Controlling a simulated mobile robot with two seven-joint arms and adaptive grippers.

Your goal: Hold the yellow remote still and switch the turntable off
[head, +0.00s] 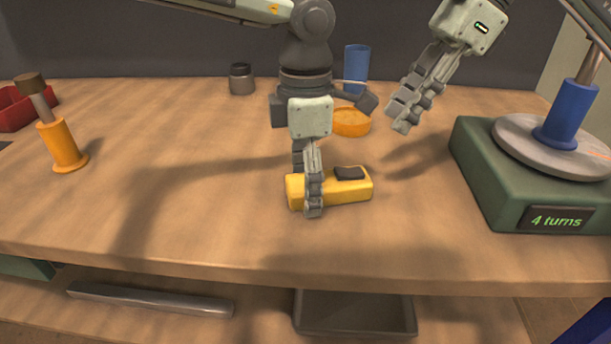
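The yellow remote (352,190) lies on the wooden table in the middle, with a dark button (349,173) on top towards its right end. My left gripper (308,188) points down over its left part, one finger in front and one behind, and is shut on it. The far finger is partly hidden. My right gripper (402,118) is in the air above and right of the remote, its fingers close together, empty. The turntable (482,170) stands at the right: a green base, a grey disc and a display reading "4 turns". A blue post (570,110) stands on the disc.
An orange post (62,147) with a brown top and a red tray (12,110) are at the left. A grey jar (241,79), an orange round dish (352,122) and a blue cup (356,62) stand behind. The table's front is clear.

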